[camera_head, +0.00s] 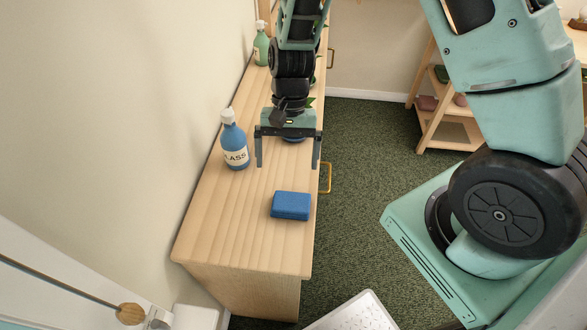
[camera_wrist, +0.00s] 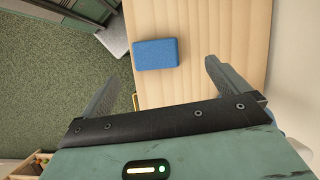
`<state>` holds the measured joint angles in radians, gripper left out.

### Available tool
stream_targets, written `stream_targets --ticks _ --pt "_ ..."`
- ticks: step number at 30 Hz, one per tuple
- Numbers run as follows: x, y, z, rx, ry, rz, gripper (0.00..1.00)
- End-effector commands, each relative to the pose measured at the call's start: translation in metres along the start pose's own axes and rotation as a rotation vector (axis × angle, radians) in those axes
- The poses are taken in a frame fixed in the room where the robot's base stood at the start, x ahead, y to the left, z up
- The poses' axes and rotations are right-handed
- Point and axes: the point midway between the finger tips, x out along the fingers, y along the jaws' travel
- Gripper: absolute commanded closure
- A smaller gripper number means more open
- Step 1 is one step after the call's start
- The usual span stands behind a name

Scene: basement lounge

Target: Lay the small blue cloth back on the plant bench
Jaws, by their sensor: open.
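The small blue cloth (camera_head: 291,205), folded into a thick rectangular pad, lies flat on the wooden bench (camera_head: 215,235), near its front edge on the side with the brass handles. In the wrist view the cloth (camera_wrist: 155,54) lies on the pale bench top (camera_wrist: 240,30), beyond the fingertips and between their lines. My gripper (camera_head: 287,163) is open and empty above the bench, apart from the cloth. Its two fingers (camera_wrist: 160,77) show spread in the wrist view.
A wooden shelf (camera_head: 447,125) stands across the green carpet (camera_head: 365,150). The bench's near end is clear. A white wall runs along its left.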

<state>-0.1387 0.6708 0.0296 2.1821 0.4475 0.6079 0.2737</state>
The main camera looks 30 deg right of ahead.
Motion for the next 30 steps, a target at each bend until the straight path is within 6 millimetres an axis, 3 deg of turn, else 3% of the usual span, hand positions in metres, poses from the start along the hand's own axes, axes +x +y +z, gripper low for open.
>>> stream_targets --ticks 3,7,12,15,21,30 --pt "-0.031 -0.019 0.049 -0.222 0.042 0.002 0.00" --pt "-0.059 -0.027 0.112 -0.513 0.103 0.032 0.00" --pt "-0.081 -0.014 0.180 -0.868 0.197 0.103 0.00" --pt "-0.088 -0.003 0.205 -1.023 0.249 0.147 0.00" --pt "-0.092 0.011 0.227 -1.179 0.304 0.202 0.00" --pt "-0.093 0.012 0.229 -1.193 0.308 0.208 0.00"
